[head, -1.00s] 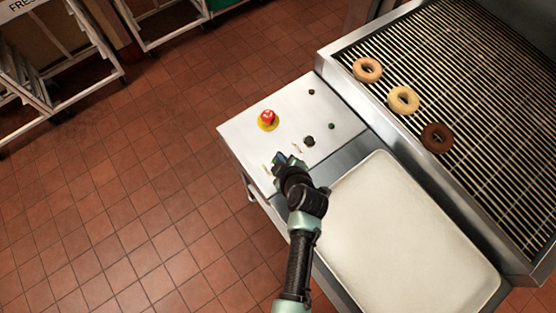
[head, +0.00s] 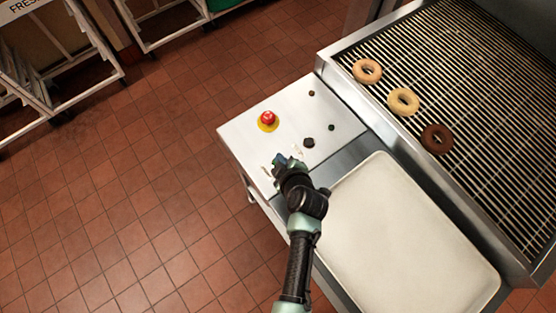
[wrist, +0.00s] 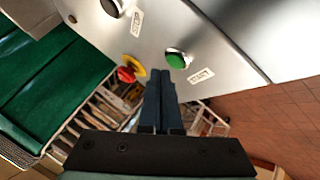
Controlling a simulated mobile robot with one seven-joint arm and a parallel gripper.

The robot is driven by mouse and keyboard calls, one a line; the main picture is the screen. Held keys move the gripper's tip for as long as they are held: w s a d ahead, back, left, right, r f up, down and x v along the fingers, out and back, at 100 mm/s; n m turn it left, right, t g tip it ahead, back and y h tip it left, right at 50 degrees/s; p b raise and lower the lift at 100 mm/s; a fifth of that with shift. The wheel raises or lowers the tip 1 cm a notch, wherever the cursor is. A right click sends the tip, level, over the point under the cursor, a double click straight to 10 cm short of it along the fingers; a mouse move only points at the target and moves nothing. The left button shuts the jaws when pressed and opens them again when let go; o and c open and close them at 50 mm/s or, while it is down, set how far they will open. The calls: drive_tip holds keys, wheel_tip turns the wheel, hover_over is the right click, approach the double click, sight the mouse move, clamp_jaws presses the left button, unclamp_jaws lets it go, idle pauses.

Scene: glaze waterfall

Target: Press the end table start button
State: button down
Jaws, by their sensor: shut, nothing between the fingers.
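The green button (wrist: 177,60) sits in a metal ring on the steel control panel (head: 245,135), with a small label (wrist: 201,75) beside it, too blurred to read for certain. My gripper (head: 279,159) is over the near left part of the panel; in the head view it seems to hide the green button. In the wrist view my gripper (wrist: 158,72) is shut and empty, its fingertips appearing just below and left of the green button. I cannot tell whether they touch the panel.
A red mushroom button (head: 268,118) on a yellow collar and a dark knob (head: 308,142) share the panel. A pale tray (head: 405,240) and a wire conveyor (head: 480,130) with three donuts (head: 403,101) lie to the right. Tiled floor (head: 130,210) is clear at left.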

drive_tip(key=shift+f, duration=0.15)
idle(0.7)
drive_tip(key=shift+f+b, duration=0.3)
drive_tip(key=shift+b, duration=0.3)
